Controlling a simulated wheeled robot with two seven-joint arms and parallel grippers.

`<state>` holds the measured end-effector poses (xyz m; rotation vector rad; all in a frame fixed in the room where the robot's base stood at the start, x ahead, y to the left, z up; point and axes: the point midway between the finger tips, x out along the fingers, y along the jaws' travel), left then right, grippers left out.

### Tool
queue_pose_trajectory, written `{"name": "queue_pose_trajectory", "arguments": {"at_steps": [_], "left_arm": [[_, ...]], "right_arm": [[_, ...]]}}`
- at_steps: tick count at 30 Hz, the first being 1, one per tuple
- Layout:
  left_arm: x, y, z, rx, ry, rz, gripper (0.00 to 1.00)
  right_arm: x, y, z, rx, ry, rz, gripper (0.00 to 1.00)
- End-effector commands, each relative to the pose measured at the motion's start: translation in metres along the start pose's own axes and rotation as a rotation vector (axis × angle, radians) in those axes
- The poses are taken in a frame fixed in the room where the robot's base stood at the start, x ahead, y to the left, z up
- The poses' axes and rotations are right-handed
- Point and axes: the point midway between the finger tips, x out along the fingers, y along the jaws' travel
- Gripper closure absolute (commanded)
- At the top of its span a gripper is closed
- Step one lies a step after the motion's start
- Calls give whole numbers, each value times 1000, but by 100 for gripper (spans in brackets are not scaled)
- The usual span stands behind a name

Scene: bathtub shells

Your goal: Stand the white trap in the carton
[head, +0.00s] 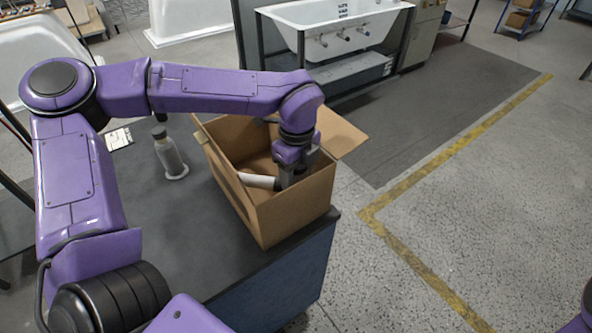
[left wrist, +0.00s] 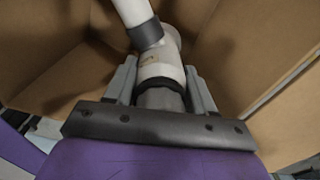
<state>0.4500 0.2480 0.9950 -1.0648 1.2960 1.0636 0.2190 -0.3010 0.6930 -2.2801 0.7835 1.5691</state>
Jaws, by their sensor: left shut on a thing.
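The open cardboard carton (head: 283,212) stands on the dark table near its front right corner, with flaps folded out. My left gripper (head: 290,178) reaches down inside it. In the left wrist view my left gripper (left wrist: 163,92) is shut on the white trap (left wrist: 160,66), a pipe piece with a grey collar and a side arm. The trap's white arm (head: 258,181) shows inside the carton in the head view, pointing left. Whether the trap touches the carton floor cannot be told. My right gripper is not in view.
A grey-and-white bottle-like fitting (head: 170,155) stands on the table (head: 185,225) left of the carton. A white card (head: 118,139) lies behind it. A white bathtub (head: 335,28) sits on a rack at the back. The floor at right is clear.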

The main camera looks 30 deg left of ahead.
Motion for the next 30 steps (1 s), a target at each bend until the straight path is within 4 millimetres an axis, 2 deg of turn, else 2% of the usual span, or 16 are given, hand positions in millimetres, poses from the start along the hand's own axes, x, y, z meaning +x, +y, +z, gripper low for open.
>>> {"name": "queue_pose_trajectory", "arguments": {"at_steps": [18,19,21,30], "left_arm": [[11,0,0,0,0,0,100],[11,0,0,0,0,0,43],[11,0,0,0,0,0,20],[9,0,0,-1,0,0,20]], "right_arm": [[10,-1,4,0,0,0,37],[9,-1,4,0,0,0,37],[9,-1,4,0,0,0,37],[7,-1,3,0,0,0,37]]}}
